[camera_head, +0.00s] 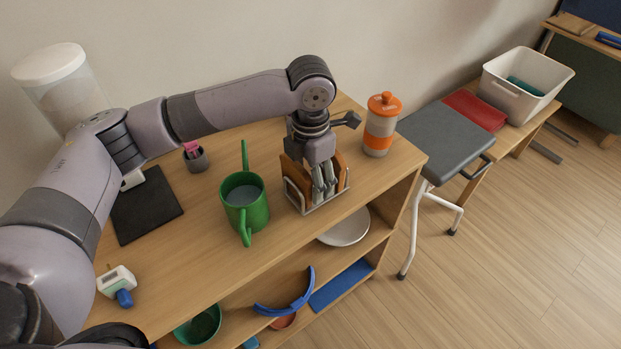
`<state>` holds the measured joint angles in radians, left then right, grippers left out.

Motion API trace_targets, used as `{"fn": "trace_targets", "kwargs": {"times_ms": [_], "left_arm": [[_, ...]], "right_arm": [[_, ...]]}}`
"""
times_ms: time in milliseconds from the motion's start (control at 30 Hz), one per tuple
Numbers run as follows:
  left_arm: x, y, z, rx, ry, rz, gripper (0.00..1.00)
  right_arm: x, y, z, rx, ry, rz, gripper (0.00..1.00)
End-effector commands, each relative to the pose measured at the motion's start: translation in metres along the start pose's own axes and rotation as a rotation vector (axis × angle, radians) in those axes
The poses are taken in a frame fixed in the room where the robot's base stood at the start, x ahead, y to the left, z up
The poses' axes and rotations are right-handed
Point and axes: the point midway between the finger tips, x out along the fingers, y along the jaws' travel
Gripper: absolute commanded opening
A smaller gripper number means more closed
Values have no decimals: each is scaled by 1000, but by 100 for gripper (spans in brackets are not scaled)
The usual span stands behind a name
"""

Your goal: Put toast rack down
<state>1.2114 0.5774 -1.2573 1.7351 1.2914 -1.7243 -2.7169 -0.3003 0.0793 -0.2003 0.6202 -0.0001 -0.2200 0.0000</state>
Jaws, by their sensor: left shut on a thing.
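The toast rack (312,208) is a metal wire rack with brown slices of toast (296,173) upright in it. It is at the right part of the wooden cabinet top (215,272), near the front edge. I cannot tell whether its base touches the wood. My left gripper (324,192) points down into the middle of the rack, between the slices, and is shut on the rack. The fingers hide part of the rack's middle. My right gripper is not in view.
A green watering can (244,205) stands just left of the rack. An orange-lidded jar (380,125) stands behind it to the right. A black mat (146,207) and a small pink-and-grey cup (195,158) are further left. A grey stool (444,138) stands right of the cabinet.

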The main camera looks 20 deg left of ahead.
Motion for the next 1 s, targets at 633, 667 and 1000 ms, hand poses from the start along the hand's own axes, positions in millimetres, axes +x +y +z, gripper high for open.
{"fn": "trace_targets", "kwargs": {"times_ms": [633,667,1000], "left_arm": [[10,0,0,0,-1,0,75],[10,0,0,0,-1,0,77],[9,0,0,1,-2,0,80]], "right_arm": [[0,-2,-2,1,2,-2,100],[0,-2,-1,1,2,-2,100],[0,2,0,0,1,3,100]]}}
